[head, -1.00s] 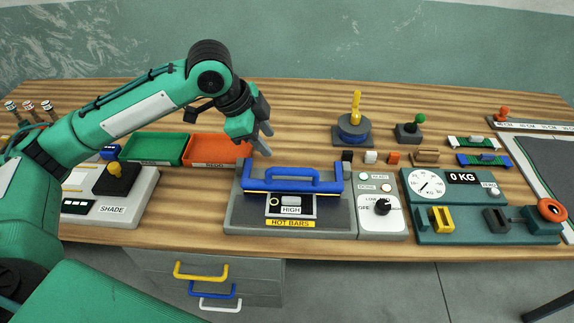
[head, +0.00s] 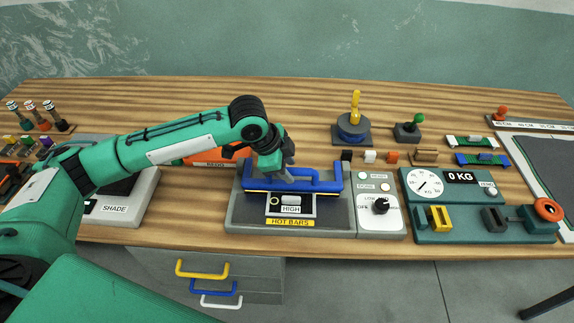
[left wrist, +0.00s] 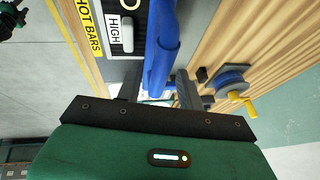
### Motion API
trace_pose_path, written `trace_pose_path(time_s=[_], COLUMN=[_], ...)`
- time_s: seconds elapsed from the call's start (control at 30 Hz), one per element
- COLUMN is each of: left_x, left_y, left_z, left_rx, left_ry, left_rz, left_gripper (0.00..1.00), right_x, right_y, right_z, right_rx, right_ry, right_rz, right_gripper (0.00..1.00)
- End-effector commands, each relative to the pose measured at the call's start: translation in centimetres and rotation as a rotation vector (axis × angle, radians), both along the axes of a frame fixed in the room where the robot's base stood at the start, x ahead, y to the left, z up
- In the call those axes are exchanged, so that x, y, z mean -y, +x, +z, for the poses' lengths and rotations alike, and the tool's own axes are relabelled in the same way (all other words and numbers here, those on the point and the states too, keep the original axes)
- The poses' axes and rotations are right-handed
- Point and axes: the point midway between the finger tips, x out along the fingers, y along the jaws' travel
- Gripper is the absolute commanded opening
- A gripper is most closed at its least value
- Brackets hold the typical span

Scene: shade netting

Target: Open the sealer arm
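The sealer is a grey base (head: 335,215) marked HOT BARS, and its blue sealer arm (head: 333,186) lies down across it, with a raised blue handle along the top. My left gripper (head: 288,178) points down at the left part of this handle. In the left wrist view its two fingers (left wrist: 158,92) stand apart, with the blue sealer arm (left wrist: 162,45) between them. I cannot tell whether either finger touches the handle. My right gripper is not seen in the head view.
A control panel (head: 380,207) with a black knob adjoins the sealer on the right, and a scale (head: 460,200) stands beyond it. My left arm partly covers the orange REDO tray (head: 190,157) and the SHADE box (head: 148,185). Small blocks lie behind the sealer.

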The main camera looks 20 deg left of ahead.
Motion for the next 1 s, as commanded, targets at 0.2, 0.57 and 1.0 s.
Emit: trace_pose_path(time_s=[0.2,0.57,1.0], left_x=[0.0,0.0,-0.5], left_y=[0.0,0.1,1.8], left_z=[0.0,0.3,2.6], left_rx=[0.000,-0.012,-0.202], left_ry=[0.000,-0.003,-0.059], left_rz=[0.000,0.000,0.004], left_gripper=[0.04,0.00,0.00], right_x=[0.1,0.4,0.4], right_y=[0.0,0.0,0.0], right_z=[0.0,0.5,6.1], right_rx=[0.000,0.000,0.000], right_ry=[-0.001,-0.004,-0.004], right_rz=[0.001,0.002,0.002], right_gripper=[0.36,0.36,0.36])
